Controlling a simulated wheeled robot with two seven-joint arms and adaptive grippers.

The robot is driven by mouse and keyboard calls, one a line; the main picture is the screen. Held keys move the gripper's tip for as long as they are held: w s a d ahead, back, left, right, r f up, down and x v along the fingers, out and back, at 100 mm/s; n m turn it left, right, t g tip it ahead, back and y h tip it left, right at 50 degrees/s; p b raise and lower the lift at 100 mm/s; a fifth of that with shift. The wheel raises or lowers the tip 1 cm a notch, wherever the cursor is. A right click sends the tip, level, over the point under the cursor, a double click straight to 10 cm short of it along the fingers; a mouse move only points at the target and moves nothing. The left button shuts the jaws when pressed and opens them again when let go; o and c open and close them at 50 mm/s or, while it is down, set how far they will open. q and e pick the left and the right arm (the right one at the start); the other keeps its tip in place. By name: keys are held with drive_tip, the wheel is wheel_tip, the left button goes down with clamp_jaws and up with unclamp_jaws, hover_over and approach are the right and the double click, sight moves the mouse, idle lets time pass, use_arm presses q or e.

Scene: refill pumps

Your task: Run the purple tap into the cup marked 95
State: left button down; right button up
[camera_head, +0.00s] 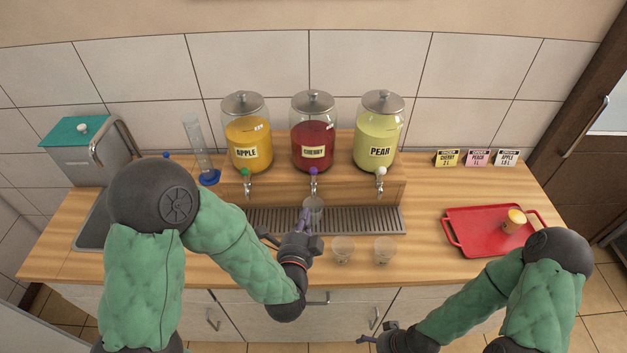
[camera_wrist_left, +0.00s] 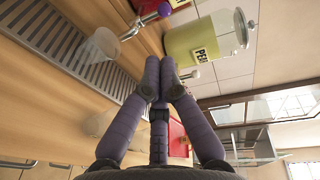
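The purple tap (camera_head: 313,171) is on the red cherry jar (camera_head: 313,133). It also shows in the left wrist view (camera_wrist_left: 160,10). A clear cup (camera_head: 315,207) stands on the drip grate below this tap, and shows in the left wrist view (camera_wrist_left: 99,45). Two more clear cups, one left (camera_head: 343,249) and one right (camera_head: 384,250), stand on the counter in front. I cannot read any cup's mark. My left gripper (camera_head: 304,218) is beside the cup under the tap. Its purple fingertips (camera_wrist_left: 159,62) are close together with nothing between them. My right gripper (camera_head: 373,335) is low in front of the counter, fingers apart and empty.
The apple jar (camera_head: 249,140) has a green tap; the pear jar (camera_head: 379,130) has a white one. A red tray (camera_head: 470,220) with an orange-and-white container (camera_head: 513,220) is at right. Order cards (camera_head: 478,158) stand behind. A glass cylinder (camera_head: 200,150) stands at left.

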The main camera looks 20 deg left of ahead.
sight(314, 175)
use_arm(q)
drive_tip(key=shift+w, duration=0.15)
drive_tip(key=w, duration=0.4)
drive_tip(key=w+a+f, duration=0.1)
drive_tip(key=w, duration=0.4)
drive_tip(key=w+f, duration=0.1)
drive_tip(key=w, duration=0.3)
drive_tip(key=shift+w+a, duration=0.3)
drive_tip(key=shift+a, duration=0.05)
drive_tip(key=shift+w+r+g+p, duration=0.1)
drive_tip(key=shift+r+g+p, duration=0.15)
drive_tip(key=shift+p, duration=0.55)
